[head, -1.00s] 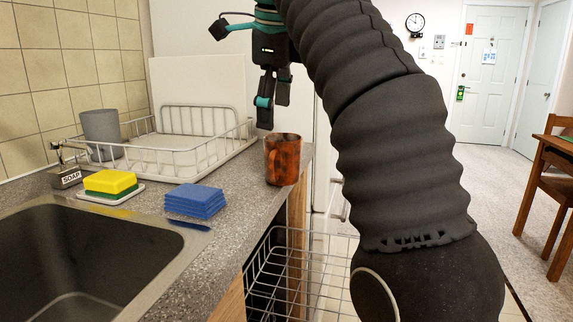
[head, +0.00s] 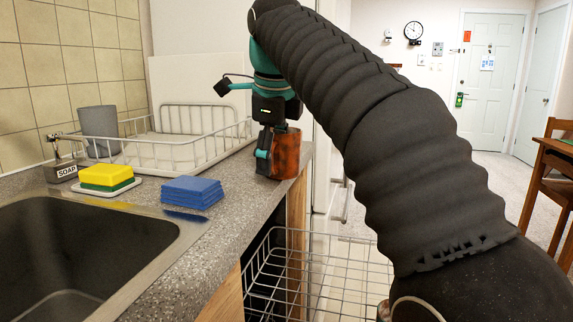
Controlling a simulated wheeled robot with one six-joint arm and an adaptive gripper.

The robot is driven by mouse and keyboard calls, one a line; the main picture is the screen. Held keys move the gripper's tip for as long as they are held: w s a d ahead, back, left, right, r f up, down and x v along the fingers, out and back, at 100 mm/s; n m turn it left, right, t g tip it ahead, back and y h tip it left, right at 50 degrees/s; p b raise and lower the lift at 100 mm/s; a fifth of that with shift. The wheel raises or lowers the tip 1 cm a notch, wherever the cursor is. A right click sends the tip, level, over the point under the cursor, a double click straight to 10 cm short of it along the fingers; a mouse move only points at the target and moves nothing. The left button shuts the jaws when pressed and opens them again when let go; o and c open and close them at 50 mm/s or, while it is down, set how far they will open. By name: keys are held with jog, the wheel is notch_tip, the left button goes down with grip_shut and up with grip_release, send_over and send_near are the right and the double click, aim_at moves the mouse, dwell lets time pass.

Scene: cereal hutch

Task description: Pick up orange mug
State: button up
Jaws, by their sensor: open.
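The orange mug (head: 287,157) is mottled orange-brown and stands upright on the grey counter (head: 222,228), near its right end. My gripper (head: 268,160) points down at the mug, with its fingers low at the mug's left part. One dark finger with a teal pad shows in front of the mug's left side. The other finger is mostly hidden, and I cannot tell whether either finger touches the mug. The jaws are open. The mug's handle is hidden behind the gripper.
A white wire dish rack (head: 190,150) with a grey cup (head: 99,130) stands behind left. A pulled-out wire basket (head: 315,275) is below the counter edge.

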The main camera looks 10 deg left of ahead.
jog(key=shift+x, duration=1.05)
grip_shut()
jog(key=shift+r, duration=0.1)
